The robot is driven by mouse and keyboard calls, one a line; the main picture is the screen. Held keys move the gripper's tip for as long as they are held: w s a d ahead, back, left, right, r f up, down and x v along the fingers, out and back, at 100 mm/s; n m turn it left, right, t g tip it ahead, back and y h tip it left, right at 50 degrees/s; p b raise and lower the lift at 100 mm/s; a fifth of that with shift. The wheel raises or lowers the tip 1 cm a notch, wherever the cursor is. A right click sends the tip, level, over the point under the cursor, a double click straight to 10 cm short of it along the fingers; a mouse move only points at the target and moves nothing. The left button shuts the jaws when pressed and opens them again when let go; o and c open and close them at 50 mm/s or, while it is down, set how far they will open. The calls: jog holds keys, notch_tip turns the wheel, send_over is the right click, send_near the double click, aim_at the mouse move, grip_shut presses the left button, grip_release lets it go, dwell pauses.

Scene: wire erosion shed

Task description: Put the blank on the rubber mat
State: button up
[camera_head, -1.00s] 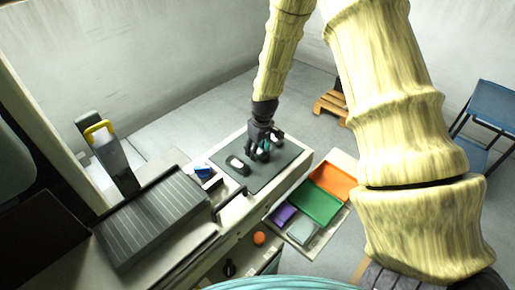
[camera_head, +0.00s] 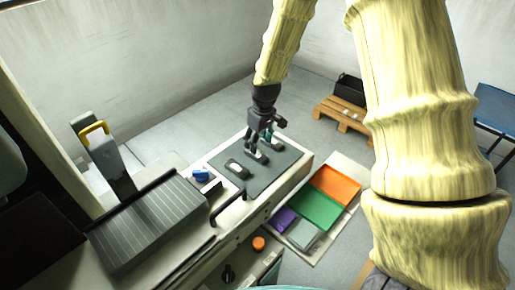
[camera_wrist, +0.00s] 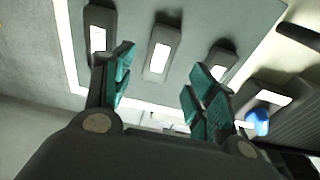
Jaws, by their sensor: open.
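The dark grey rubber mat (camera_head: 262,178) lies on the pale cabinet top. Several dark blocks with pale tops look alike, and I cannot tell by looks which is the blank. One block (camera_head: 257,156) lies on the mat just below my gripper (camera_head: 258,143); in the wrist view this middle block (camera_wrist: 162,50) shows between the fingertips. Another block (camera_head: 237,169) lies on the mat to its left. The wrist view also shows a block at the left (camera_wrist: 98,35) and one at the right (camera_wrist: 218,62). My gripper is open, above the mat, and holds nothing.
A blue object (camera_head: 201,175) stands beside the mat's left side. A ribbed dark machine cover (camera_head: 150,225) is at the left. A low tray has orange (camera_head: 336,184), green (camera_head: 314,209) and purple (camera_head: 284,218) sections. A wooden pallet (camera_head: 343,116) lies on the floor behind.

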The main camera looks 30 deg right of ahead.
aim_at(260, 156)
notch_tip(260, 156, up, 6)
jog(key=b, duration=0.1)
jog(key=shift+s+b, duration=0.35)
jog(key=shift+s, duration=0.05)
jog(key=shift+d, duration=0.15)
